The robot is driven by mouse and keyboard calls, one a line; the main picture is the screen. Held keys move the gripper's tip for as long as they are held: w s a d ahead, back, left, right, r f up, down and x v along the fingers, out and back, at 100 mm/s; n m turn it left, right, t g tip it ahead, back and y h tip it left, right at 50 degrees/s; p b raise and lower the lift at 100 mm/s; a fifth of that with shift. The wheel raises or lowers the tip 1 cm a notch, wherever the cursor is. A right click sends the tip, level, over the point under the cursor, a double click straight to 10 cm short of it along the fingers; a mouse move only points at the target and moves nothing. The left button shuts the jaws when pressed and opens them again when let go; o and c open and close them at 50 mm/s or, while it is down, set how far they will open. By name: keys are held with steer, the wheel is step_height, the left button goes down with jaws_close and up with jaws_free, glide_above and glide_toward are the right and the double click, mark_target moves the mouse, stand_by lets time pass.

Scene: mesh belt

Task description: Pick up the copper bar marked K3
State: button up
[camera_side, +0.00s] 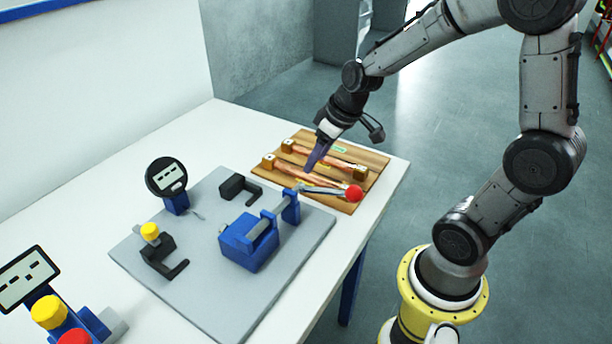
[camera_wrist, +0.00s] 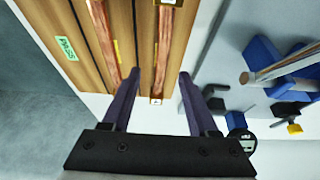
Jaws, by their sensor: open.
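Two copper bars lie side by side on a wooden board (camera_side: 303,135): a far bar (camera_side: 325,155) and a near bar (camera_side: 300,174). Neither shows a marking I can read, so I cannot tell which is K3. My gripper (camera_side: 311,168) is open, pointing down over the board close to the near bar. In the wrist view, the bar nearer the fixture (camera_wrist: 164,45) runs up the picture between the fingertips of my gripper (camera_wrist: 158,73). The other bar (camera_wrist: 104,40) lies left of the fingers. I cannot tell how high the fingertips are above the bars.
A grey plate (camera_side: 215,310) carries a blue clamp (camera_side: 247,245) with a red-knobbed lever (camera_side: 353,193) reaching over the board's edge. A dial gauge (camera_side: 167,176) and black brackets stand there too. A green label (camera_wrist: 65,48) lies on the board. The white table's back left is clear.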

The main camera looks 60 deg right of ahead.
mark_target(306, 176)
steer(key=shift+x, duration=2.75)
steer(key=shift+w, duration=0.15)
jaws_close()
steer(key=shift+r, duration=0.15)
